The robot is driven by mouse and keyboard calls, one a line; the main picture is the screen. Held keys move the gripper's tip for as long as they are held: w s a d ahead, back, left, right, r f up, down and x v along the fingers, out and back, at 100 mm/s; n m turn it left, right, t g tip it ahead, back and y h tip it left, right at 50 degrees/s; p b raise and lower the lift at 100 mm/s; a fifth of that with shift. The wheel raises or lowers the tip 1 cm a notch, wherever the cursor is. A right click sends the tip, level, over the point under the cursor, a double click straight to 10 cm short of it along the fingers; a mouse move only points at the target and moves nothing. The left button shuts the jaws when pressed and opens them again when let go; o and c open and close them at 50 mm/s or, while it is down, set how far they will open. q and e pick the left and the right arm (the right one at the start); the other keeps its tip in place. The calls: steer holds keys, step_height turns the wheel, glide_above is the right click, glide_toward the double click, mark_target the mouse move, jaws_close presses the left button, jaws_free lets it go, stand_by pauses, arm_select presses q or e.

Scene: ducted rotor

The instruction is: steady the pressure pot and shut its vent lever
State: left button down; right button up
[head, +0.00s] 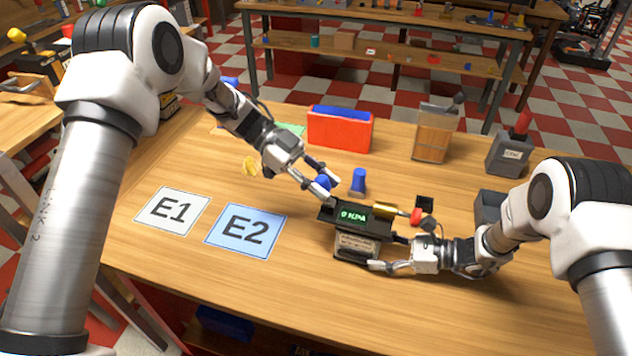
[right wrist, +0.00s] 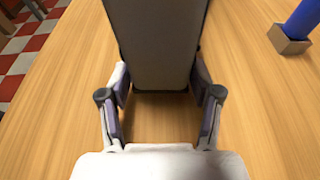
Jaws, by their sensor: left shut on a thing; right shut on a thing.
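The pressure pot (head: 358,245) is a dark box with a pale label and a green display (head: 354,215) reading "0 KPA". It stands upright on the table's front half. My right gripper (head: 387,252) is shut on its lower body from the right; the right wrist view shows my right fingers (right wrist: 160,92) on both sides of a grey body (right wrist: 155,50). My left gripper (head: 329,188) is shut at the pot's top back edge, on a blue knob (head: 322,183) between its fingers. I cannot tell clearly whether this knob is the vent lever's end. A brass cylinder (head: 384,208) shows at the pot's right.
A blue peg (head: 358,181) stands close behind the pot. A red knob (head: 416,215) is to the right. A red bin (head: 339,130), wooden box (head: 433,138) and grey box (head: 509,155) stand behind.

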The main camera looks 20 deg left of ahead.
arm_select(q)
steer(key=shift+s+d+n+t+y, duration=0.1)
steer(key=shift+d+y, duration=0.3)
steer(key=shift+y, duration=0.35)
steer(key=shift+w+d+n+t+y, duration=0.1)
steer(key=shift+d+y, duration=0.25)
steer(key=shift+y, duration=0.35)
steer(key=shift+s+d+n+t+y, duration=0.1)
steer(key=shift+d+y, duration=0.3)
steer(key=shift+y, duration=0.35)
steer(key=c, duration=0.9)
jaws_free()
steer(key=shift+o, duration=0.2)
steer(key=v, duration=1.2)
steer(key=shift+r, duration=0.1)
